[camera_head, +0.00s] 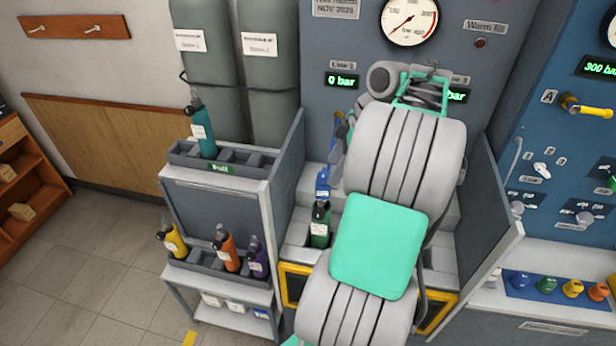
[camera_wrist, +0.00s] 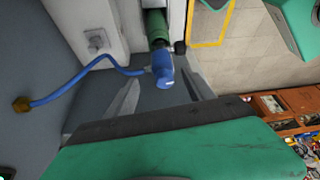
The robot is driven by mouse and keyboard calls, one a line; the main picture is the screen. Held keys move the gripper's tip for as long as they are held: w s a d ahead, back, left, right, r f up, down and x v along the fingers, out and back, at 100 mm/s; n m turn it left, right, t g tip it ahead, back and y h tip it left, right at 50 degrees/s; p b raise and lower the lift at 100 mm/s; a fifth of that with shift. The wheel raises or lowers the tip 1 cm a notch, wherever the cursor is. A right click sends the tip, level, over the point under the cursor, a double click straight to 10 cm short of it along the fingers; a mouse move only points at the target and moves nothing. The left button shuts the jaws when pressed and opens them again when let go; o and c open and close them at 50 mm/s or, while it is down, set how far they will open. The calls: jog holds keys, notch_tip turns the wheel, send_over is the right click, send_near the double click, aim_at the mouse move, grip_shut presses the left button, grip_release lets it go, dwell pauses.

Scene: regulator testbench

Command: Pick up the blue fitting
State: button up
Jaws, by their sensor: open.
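The blue fitting (camera_wrist: 162,72) sits at the end of a green cylinder (camera_wrist: 155,28) in the wrist view. A blue hose (camera_wrist: 80,78) runs from it to a brass end at left. In the head view the blue fitting (camera_head: 322,182) shows just above the green cylinder (camera_head: 320,226), in the bench bay left of my arm. My gripper (camera_wrist: 160,86) is open and empty in the wrist view. The fitting appears between the fingertips or just beyond them; I cannot tell the depth. My arm hides the fingers in the head view.
A grey rack (camera_head: 215,184) stands left, with a teal bottle (camera_head: 200,128) on top and yellow, orange and purple bottles below. Side panels (camera_head: 284,180) and yellow-edged frames (camera_head: 293,286) bound the bay. Coloured caps (camera_head: 546,285) line the right shelf. Floor at left is clear.

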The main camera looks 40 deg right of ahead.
aim_at(323, 186)
jog(key=x, duration=0.7)
jog(key=shift+a+f+b, duration=0.25)
jog(key=shift+a+b, duration=0.05)
jog(key=shift+s, duration=0.1)
grip_shut()
